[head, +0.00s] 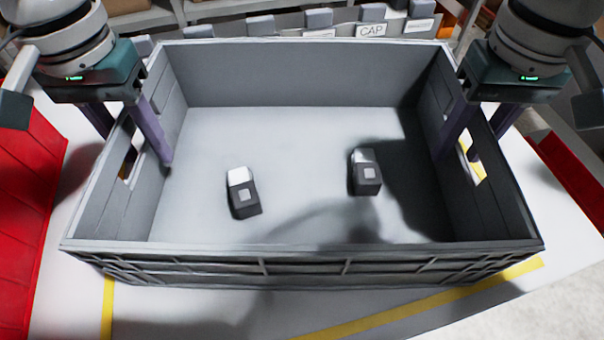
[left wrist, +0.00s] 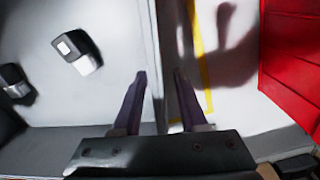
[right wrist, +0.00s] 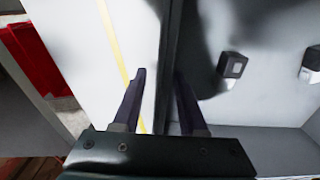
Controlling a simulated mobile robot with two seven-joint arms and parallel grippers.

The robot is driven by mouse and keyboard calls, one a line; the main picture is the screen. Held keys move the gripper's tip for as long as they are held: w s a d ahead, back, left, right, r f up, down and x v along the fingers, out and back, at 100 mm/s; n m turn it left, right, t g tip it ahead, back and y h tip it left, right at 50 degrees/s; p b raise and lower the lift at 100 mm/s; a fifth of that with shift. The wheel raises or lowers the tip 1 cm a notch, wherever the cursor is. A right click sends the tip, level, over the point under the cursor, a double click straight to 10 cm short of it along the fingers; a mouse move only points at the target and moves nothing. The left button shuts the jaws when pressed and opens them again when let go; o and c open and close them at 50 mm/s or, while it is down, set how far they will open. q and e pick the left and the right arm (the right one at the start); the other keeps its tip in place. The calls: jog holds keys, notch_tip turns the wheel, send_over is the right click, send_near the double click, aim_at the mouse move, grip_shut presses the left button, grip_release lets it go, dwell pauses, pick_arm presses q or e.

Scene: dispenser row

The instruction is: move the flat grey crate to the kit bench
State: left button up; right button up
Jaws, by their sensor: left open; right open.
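The flat grey crate (head: 300,252) stands on a white surface in the middle of the head view, with handle holes in its left and right walls. Two small dark blocks with light tops, a left one (head: 243,200) and a right one (head: 366,180), lie on its floor. My left gripper (head: 138,150) is open with its fingers on either side of the left wall; the wall also runs between the fingers in the left wrist view (left wrist: 160,75). My right gripper (head: 462,145) is open, its fingers on either side of the right wall, as the right wrist view (right wrist: 162,75) also shows.
A red bin (head: 30,200) stands close to the crate's left, and another red thing (head: 570,170) is at the right. Behind the crate is a row of grey dispensers with labels, one reading CAP (head: 371,30). Yellow lines (head: 420,303) mark the white surface.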

pick_arm(q)
notch_tip(320, 180, up, 12)
jog(key=shift+f, duration=0.25)
jog(key=shift+r, duration=0.2)
pick_arm(e)
jog(key=shift+r, duration=0.1)
notch_tip(320, 180, up, 12)
jog(key=shift+f, duration=0.1)
dwell(0.5)
